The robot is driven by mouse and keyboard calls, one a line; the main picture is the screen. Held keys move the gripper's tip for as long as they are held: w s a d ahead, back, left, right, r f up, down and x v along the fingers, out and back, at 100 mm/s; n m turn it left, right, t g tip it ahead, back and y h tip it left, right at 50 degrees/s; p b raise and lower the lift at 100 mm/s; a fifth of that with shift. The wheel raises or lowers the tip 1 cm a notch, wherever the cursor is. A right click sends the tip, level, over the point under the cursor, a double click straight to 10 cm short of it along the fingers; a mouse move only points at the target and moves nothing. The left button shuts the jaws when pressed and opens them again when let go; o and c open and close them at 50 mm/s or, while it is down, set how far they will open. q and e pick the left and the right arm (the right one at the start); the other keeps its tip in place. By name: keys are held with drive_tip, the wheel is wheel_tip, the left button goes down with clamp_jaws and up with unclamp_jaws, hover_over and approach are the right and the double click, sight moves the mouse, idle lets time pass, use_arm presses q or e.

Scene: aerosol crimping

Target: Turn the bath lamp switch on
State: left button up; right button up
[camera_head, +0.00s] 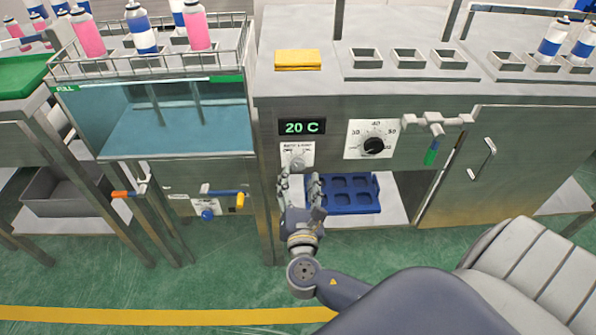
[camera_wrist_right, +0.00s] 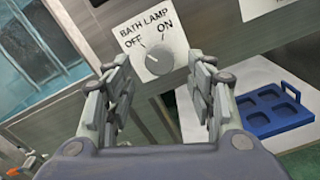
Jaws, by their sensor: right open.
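The bath lamp switch is a grey round knob (camera_wrist_right: 159,60) on a white plate (camera_wrist_right: 151,38) marked BATH LAMP, OFF and ON. In the wrist view its pointer line appears to lean toward the OFF side. In the head view the knob (camera_head: 297,163) sits on the cabinet front below the 20 C display. My right gripper (camera_head: 299,181) is just below and in front of the knob. In the right wrist view its fingers (camera_wrist_right: 158,88) are apart, with the knob beyond and between their tips, not visibly gripped. My left gripper is out of view.
A blue tray (camera_head: 352,208) sits on the lower shelf right of my gripper. A temperature dial (camera_head: 373,146) and a pipe valve (camera_head: 434,122) are to the right. A glass water bath (camera_head: 180,117) is at left. Green floor lies in front.

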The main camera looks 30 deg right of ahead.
sight(298, 168)
drive_tip(key=shift+x, duration=2.2)
drive_tip(key=shift+c, duration=0.6)
drive_tip(key=c, duration=1)
